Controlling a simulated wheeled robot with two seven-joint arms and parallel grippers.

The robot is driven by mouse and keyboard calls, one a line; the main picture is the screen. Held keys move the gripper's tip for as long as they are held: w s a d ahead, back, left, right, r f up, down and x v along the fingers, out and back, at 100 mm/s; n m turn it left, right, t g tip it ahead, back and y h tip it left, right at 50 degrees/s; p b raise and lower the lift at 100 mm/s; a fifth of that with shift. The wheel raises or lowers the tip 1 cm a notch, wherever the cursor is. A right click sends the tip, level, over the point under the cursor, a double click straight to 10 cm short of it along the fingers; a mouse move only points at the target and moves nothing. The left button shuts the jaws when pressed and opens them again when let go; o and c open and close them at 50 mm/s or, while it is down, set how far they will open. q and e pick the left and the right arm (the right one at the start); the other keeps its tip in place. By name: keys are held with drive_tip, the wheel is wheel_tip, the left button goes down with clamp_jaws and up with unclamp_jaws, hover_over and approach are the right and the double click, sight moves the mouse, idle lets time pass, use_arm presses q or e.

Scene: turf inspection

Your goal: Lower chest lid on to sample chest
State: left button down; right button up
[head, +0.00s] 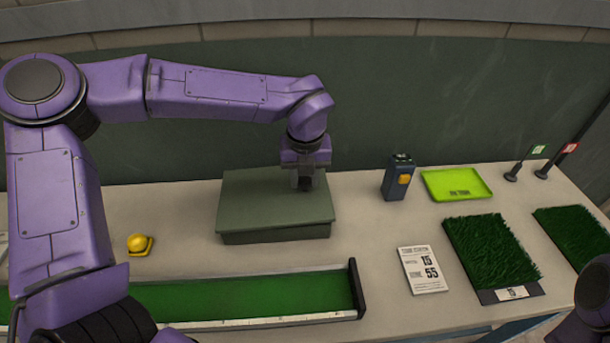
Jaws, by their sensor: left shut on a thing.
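The sample chest (275,236) is a grey-green box on the counter, mostly hidden under its lid. The flat grey-green chest lid (250,200) covers its top and overhangs it slightly. I see no clear gap between them, but cannot tell whether the lid is fully seated. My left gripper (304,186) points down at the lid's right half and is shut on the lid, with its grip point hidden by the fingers. My right gripper is out of view; only a dark part of my right arm shows at the lower right corner.
Right of the chest stand a blue device (398,177), a lime tray (456,184), a white card (422,270) and turf samples (490,248). A green strip trough (250,295) lies in front. A yellow domed object (138,243) is at left.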

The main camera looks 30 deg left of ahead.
use_arm(q)
drive_tip(key=shift+f, duration=0.3)
idle(0.8)
drive_tip(key=c, duration=0.7)
unclamp_jaws()
drive_tip(key=shift+o, duration=0.2)
wheel_tip(320, 180, up, 10)
drive_tip(key=s+b, duration=0.1)
drive_tip(key=shift+d+r, duration=0.2)
drive_tip(key=shift+d, duration=0.15)
